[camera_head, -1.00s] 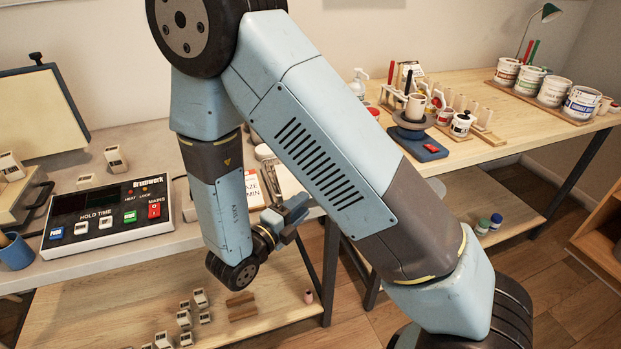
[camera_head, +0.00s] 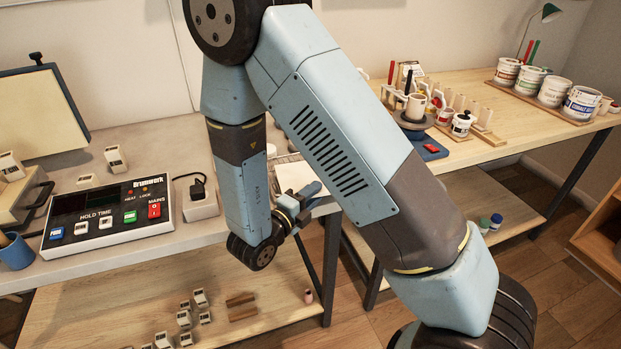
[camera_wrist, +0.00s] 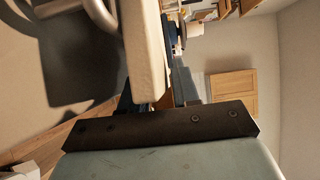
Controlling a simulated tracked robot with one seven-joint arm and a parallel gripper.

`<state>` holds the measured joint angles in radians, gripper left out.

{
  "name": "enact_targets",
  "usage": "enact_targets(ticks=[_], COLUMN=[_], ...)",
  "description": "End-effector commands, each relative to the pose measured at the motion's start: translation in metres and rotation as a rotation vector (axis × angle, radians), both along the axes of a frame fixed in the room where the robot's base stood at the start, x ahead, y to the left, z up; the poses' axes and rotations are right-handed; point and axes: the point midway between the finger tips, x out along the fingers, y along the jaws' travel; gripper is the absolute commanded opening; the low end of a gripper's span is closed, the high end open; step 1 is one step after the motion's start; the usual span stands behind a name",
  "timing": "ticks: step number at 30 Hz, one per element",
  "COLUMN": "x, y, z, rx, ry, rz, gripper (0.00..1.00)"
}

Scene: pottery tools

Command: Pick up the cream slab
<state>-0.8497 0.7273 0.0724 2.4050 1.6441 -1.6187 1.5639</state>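The cream slab (camera_wrist: 143,50) is close in the wrist view, seen nearly edge-on with its lower end near my gripper. In the head view, a pale flat surface that looks like the slab (camera_head: 293,176) shows beside my gripper at the front edge of the grey-topped bench, partly behind my arm. My gripper (camera_head: 312,190) is at that edge. In the wrist view, the dark and blue finger parts (camera_wrist: 160,95) lie on either side of the slab's lower end. Whether they touch it is not clear.
A control box (camera_head: 108,215) and a plug socket (camera_head: 201,203) stand on the grey bench left of my arm. Small pale blocks (camera_head: 184,318) lie on the shelf below. A wooden bench (camera_head: 480,110) with pots and tools stands at right. Floor shows between benches.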

Motion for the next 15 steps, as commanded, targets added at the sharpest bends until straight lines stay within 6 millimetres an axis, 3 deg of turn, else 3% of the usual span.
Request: enact_targets(ticks=[9, 15], x=[-0.0001, -0.0001], y=[0.0002, 0.0001], z=[-0.0002, -0.0006], rx=[0.001, 0.000], ry=[0.001, 0.001], rz=[0.000, 0.000], gripper=[0.00, 0.00])
